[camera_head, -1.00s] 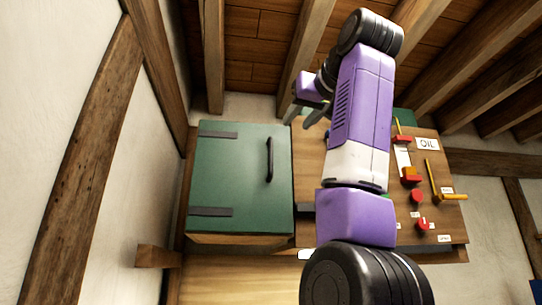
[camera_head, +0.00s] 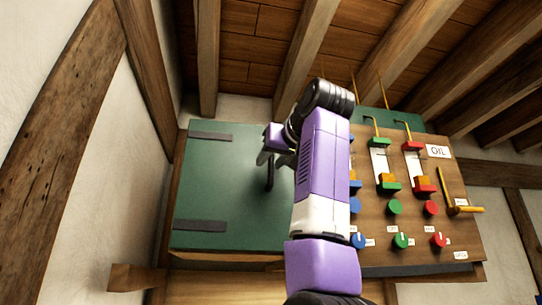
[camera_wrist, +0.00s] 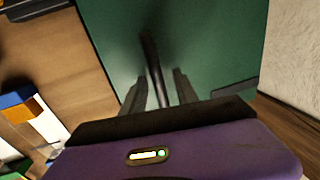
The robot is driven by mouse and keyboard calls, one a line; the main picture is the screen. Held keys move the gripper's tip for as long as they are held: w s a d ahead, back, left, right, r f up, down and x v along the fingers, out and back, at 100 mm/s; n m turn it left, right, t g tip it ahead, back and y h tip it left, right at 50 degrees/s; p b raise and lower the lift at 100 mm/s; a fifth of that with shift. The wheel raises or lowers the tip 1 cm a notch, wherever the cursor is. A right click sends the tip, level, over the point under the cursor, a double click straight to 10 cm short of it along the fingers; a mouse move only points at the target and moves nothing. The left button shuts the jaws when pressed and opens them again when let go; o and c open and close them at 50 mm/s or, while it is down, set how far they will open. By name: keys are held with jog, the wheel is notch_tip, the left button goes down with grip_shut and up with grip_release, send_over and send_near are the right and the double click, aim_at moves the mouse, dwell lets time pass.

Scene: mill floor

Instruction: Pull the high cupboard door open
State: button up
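The high cupboard's green door (camera_head: 222,180) is at the left of the panel in the head view and looks closed. It has dark hinge straps on its left side and a dark bar handle (camera_head: 270,176) near its right edge. My gripper (camera_head: 265,158) is at the upper part of this handle. In the wrist view the door (camera_wrist: 215,45) fills the upper middle, and the handle (camera_wrist: 152,55) runs between the two fingers of my gripper (camera_wrist: 158,82). The fingers stand apart, with gaps beside the handle. My arm hides the door's right edge in the head view.
A wooden control board (camera_head: 455,230) with coloured sliders, knobs and an OIL label (camera_head: 438,152) is right of the door, behind my arm. Timber beams (camera_head: 300,60) cross the ceiling above. A white wall (camera_head: 110,190) with timber posts stands on the left.

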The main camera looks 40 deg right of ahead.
jog(key=shift+w+d, duration=0.15)
jog(key=shift+w, duration=0.1)
jog(key=shift+c, duration=0.5)
grip_shut()
dwell(0.9)
